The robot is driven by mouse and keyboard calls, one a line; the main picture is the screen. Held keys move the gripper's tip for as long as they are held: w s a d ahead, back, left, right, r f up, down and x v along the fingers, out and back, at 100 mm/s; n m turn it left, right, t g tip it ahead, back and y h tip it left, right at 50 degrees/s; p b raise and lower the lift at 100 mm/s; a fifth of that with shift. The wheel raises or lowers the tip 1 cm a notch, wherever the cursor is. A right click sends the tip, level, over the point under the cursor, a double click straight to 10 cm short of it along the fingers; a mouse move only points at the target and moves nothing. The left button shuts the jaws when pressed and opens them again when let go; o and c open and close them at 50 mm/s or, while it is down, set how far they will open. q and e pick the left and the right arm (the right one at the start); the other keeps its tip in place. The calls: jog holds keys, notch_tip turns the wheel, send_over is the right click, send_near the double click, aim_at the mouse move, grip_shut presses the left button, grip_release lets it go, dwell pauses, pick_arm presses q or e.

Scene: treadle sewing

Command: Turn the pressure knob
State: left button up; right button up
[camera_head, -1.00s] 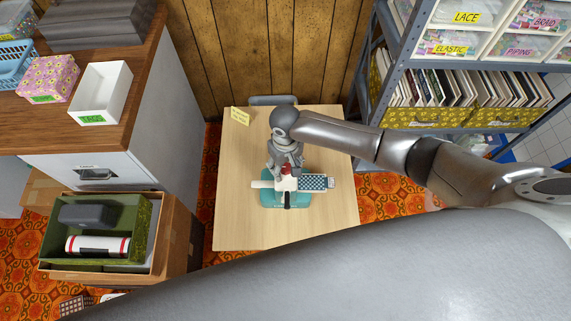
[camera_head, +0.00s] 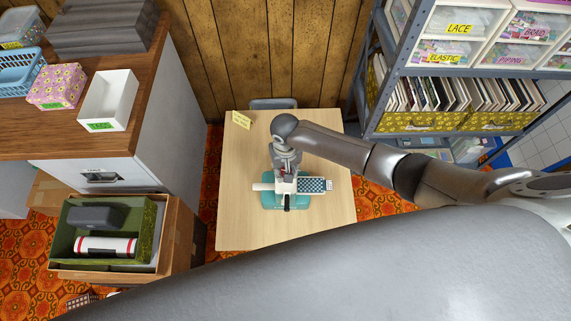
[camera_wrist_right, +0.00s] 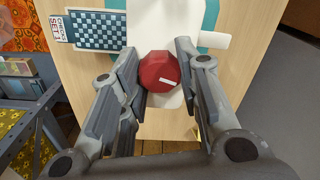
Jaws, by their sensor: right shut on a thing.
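The red faceted pressure knob (camera_wrist_right: 160,72), with a white mark slanting across its right side, sits on the white sewing machine (camera_wrist_right: 165,20). My right gripper (camera_wrist_right: 157,62) has its two fingers on either side of the knob and is shut on it. In the head view the right gripper (camera_head: 286,162) reaches down over the machine (camera_head: 263,187) from behind, and mostly hides the knob. The machine stands on a teal base (camera_head: 271,202) on the pale wooden table (camera_head: 240,225). My left gripper is not in view.
A blue-and-white checkered piece (camera_head: 313,185) labelled "CHECK SET 1" lies right of the machine. A yellow note (camera_head: 242,120) is at the table's back left. A shelf rack (camera_head: 450,74) stands at the right, a drawer cabinet (camera_head: 160,95) at the left. The table around the machine is clear.

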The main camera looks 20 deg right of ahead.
jog(key=m+p, duration=0.4)
jog(key=shift+r+m, duration=0.25)
jog(key=shift+m, duration=0.15)
jog(key=m+p, duration=0.2)
jog(key=shift+f+m, duration=0.15)
jog(key=shift+m, duration=0.25)
jog(key=shift+m+p, duration=0.4)
jog(key=shift+m, duration=0.1)
jog(key=shift+d, duration=0.1)
jog(key=o, duration=1)
jog(key=shift+f, duration=0.1)
